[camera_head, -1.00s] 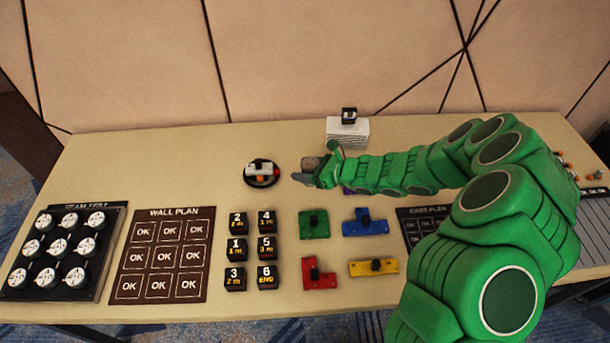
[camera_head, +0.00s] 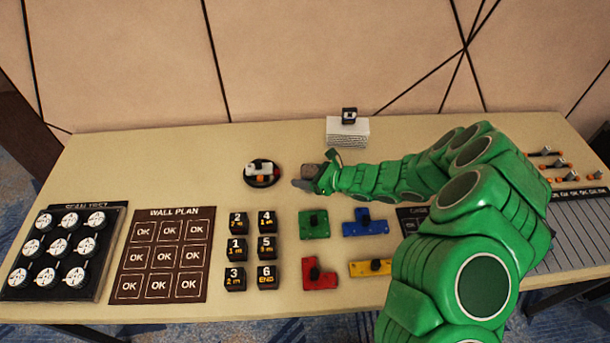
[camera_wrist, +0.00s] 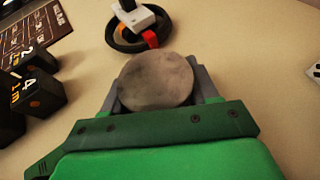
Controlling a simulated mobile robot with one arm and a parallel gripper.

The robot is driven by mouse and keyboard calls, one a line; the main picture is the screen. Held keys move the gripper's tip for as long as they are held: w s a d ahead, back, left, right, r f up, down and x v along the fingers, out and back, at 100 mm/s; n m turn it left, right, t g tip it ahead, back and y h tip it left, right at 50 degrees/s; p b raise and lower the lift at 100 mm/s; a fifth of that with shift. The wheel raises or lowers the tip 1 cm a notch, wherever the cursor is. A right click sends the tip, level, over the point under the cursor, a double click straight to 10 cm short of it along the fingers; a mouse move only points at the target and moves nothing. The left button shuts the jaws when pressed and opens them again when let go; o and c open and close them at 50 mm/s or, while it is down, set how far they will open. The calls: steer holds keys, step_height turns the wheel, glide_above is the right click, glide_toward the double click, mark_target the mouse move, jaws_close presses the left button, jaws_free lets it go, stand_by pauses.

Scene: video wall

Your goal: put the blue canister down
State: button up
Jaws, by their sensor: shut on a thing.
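My gripper (camera_head: 306,180) is over the middle of the table, just right of the black round dish. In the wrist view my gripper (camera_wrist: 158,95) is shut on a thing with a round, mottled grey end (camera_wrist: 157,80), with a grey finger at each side. Only this end shows clearly; the sides are hidden, and no blue shows on it. In the head view the held thing (camera_head: 311,170) is a small grey-brown patch at the fingers. I cannot tell whether it touches the table.
The black dish (camera_head: 249,182) holds small white, orange and red parts. Black number blocks (camera_head: 267,221) and green (camera_head: 314,230), red (camera_head: 319,279), blue (camera_head: 378,228) and yellow (camera_head: 357,268) pieces stand nearer. A white stack (camera_head: 347,136) is behind. Bare tabletop (camera_head: 200,160) lies left of the dish.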

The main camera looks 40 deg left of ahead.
steer(key=o, duration=1.1)
steer(key=shift+d+r, duration=0.1)
steer(key=shift+r, duration=0.05)
steer(key=shift+v, duration=5.9)
